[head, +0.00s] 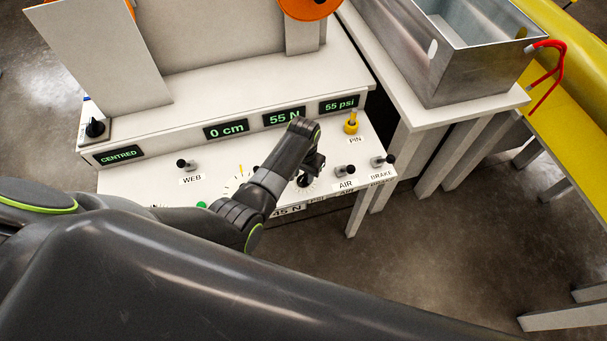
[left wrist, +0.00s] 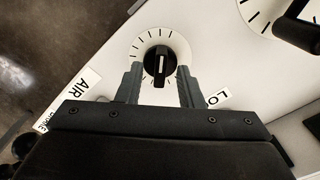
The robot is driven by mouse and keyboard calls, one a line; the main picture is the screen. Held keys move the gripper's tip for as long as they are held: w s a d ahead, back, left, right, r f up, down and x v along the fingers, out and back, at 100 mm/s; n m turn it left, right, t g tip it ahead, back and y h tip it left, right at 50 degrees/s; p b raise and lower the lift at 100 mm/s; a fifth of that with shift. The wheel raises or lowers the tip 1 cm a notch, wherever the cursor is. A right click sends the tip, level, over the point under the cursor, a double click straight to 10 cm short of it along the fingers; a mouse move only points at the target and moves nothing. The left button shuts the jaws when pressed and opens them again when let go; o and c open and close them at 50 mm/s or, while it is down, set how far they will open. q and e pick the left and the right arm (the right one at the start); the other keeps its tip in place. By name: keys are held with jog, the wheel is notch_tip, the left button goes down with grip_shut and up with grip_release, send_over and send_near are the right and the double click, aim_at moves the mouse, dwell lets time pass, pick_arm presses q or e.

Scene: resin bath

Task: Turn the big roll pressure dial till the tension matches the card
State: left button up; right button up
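In the left wrist view, a black knob (left wrist: 160,62) with a white pointer line sits on a round white ticked dial, beside the AIR label. It also shows dark beneath my gripper in the head view (head: 306,181). My left gripper (left wrist: 159,72) is open, its fingers on either side of the knob; contact is unclear. A larger ticked dial (left wrist: 252,12) with a black handle is at the upper right; the head view shows part of it (head: 233,185) behind my arm. The tension display (head: 283,117) reads 55 N. The card (head: 287,210) reads 45 N. My right gripper is out of view.
The console also has black levers marked WEB (head: 186,164), AIR (head: 345,170) and BRAKE (head: 383,161), and a yellow PIN knob (head: 351,123). Other displays read CENTRED (head: 119,155), 0 cm (head: 226,129) and 55 psi (head: 338,105). A metal bath (head: 455,75) stands at right.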

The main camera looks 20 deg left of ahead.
pick_arm(q)
jog(key=shift+f, duration=0.4)
grip_shut()
jog(key=shift+r+n+p, duration=0.15)
jog(key=shift+n+p, duration=0.9)
jog(key=shift+n, duration=0.45)
jog(key=shift+n+p, duration=0.5)
jog(key=shift+n, duration=0.7)
jog(key=shift+n+p, duration=0.4)
jog(key=shift+n, duration=1)
